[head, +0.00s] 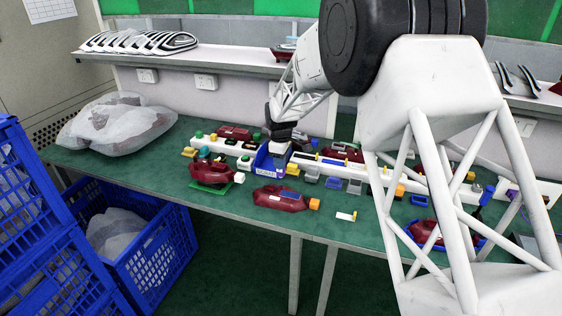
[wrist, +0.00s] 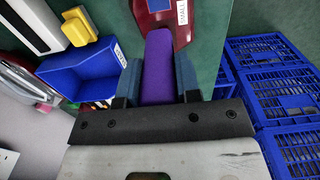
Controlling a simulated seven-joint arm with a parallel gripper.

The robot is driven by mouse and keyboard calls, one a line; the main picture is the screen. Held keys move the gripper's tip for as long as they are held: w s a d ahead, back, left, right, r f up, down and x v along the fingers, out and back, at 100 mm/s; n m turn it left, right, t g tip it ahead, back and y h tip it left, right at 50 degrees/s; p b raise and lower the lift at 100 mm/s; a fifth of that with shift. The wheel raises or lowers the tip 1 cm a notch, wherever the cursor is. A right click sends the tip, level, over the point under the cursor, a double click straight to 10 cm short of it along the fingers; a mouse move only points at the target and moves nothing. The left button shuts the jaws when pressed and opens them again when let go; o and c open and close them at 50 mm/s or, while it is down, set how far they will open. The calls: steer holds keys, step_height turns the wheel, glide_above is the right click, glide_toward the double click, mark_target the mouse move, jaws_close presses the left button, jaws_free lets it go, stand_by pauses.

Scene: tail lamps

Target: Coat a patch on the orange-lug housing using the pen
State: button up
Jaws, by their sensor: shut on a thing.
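The orange-lug housing (head: 276,199) is a dark red lamp housing with an orange block at its right end. It lies on the green table near the front, with a blue patch on its top. My gripper (head: 282,136) is above the blue bin, behind and apart from this housing. In the wrist view my gripper (wrist: 158,85) is shut on a thick purple body, which I take to be the pen (wrist: 158,60). The pen's tip is not clear. A red housing with a white label (wrist: 165,18) shows beyond it; I cannot tell which one.
A blue bin (wrist: 75,78) stands beside the gripper. Another red housing (head: 209,171) sits on a green base to the left. Small parts crowd the white rail behind. Blue crates (head: 150,245) stand at the left front.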

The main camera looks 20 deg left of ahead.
mark_target(281, 177)
steer(key=shift+f, duration=3.55)
steer(key=shift+d+f, duration=0.15)
steer(key=shift+f, duration=0.15)
steer(key=shift+d+f, duration=0.15)
steer(key=shift+d, duration=3.4)
steer(key=shift+a, duration=3.7)
steer(key=shift+r, duration=4.05)
